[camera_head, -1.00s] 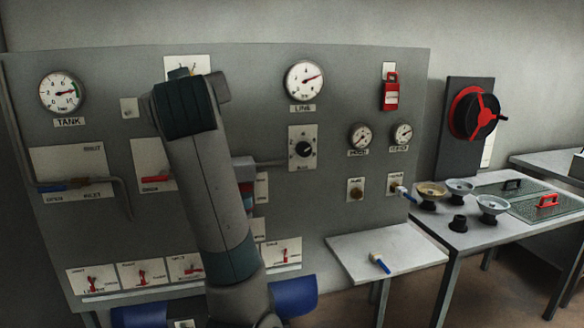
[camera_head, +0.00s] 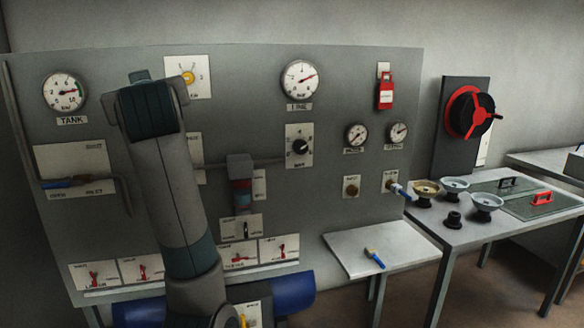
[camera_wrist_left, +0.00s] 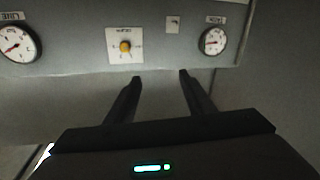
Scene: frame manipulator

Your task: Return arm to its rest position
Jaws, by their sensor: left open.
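My left arm (camera_head: 170,190) rises in front of the grey panel in the head view, with a dark bent joint at its top. That yellow knob also shows in the head view (camera_head: 188,78), just right of the arm's top. My right gripper is not in view.
The grey panel (camera_head: 232,120) carries gauges, valves and switches. A small white table (camera_head: 345,258) holds a blue-handled part (camera_head: 374,258). A table on the right (camera_head: 455,232) holds several bowls, and a red handwheel (camera_head: 470,112) stands behind it.

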